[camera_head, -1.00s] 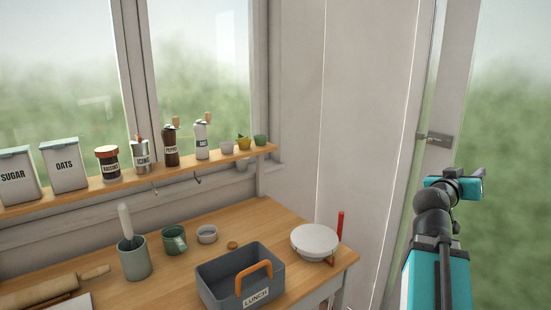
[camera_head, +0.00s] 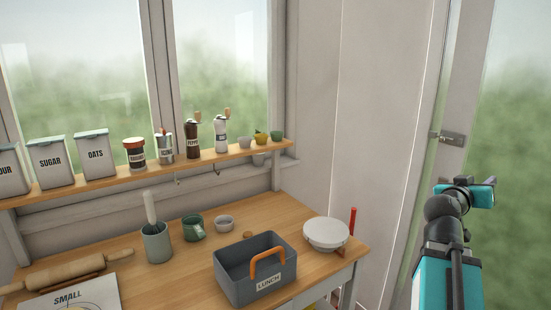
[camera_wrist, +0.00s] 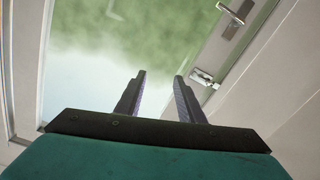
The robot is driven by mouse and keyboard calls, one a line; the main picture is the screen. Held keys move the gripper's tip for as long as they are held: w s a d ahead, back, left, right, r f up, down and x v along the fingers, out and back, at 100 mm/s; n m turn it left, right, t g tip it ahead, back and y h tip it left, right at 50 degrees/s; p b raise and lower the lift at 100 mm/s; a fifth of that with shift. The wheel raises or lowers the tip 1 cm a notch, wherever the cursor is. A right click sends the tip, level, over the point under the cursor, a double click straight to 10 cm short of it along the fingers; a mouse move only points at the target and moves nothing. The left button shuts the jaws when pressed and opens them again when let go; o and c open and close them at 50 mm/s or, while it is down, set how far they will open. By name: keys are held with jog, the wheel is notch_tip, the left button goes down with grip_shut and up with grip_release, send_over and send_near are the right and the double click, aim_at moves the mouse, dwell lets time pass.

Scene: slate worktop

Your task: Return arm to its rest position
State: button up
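My arm stands raised at the right of the head view, in front of the glazed door and well clear of the worktop. Its end, my gripper (camera_head: 482,194), points away to the right, and its fingers are hard to make out there. In the wrist view my gripper (camera_wrist: 160,92) shows two dark fingers standing apart with nothing between them. Through the gap I see door glass and blurred greenery.
A wooden worktop (camera_head: 190,275) holds a grey lunch box (camera_head: 238,283), a white round lidded thing (camera_head: 326,233), a green mug (camera_head: 194,228) and a rolling pin (camera_head: 65,270). A shelf (camera_head: 110,181) carries canisters and jars. A door latch (camera_wrist: 203,77) lies beyond my fingers.

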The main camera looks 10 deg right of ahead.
jog(key=w+a+f+n+y, duration=0.1)
jog(key=w+a+f+y, duration=0.2)
jog(key=f, duration=0.6)
jog(key=w+a+f+n, duration=0.1)
jog(key=w+a+f, duration=0.25)
jog(key=f, duration=0.45)
jog(key=w+a+f+n+y, duration=0.1)
jog(key=w+a+f+y, duration=0.2)
jog(key=f, duration=0.6)
jog(key=s+a+f+n+g+y, duration=0.1)
jog(key=s+a+f+g, duration=0.1)
jog(key=a+f, duration=0.8)
jog(key=s+a+f+n+g+y, duration=0.15)
jog(key=a+f, duration=0.25)
jog(key=f, duration=1.2)
jog(key=s+a+f+n+g+y, duration=0.1)
jog(key=s+a+f+g, duration=0.2)
jog(key=s+a+f, duration=0.45)
jog(key=s+a+f+g+y, duration=0.2)
jog(key=s+a+f, duration=0.2)
jog(key=s+f, duration=0.7)
jog(key=s+a+f+n+g+y, duration=0.1)
jog(key=s+a+f+g+y, duration=0.1)
jog(key=s, duration=0.6)
jog(key=s+a+f+n+g+y, duration=0.1)
jog(key=s+a+f+g+y, duration=0.1)
jog(key=s+a+f+g, duration=0.2)
jog(key=s+a+f, duration=0.2)
jog(key=s+a, duration=0.2)
jog(key=s, duration=0.1)
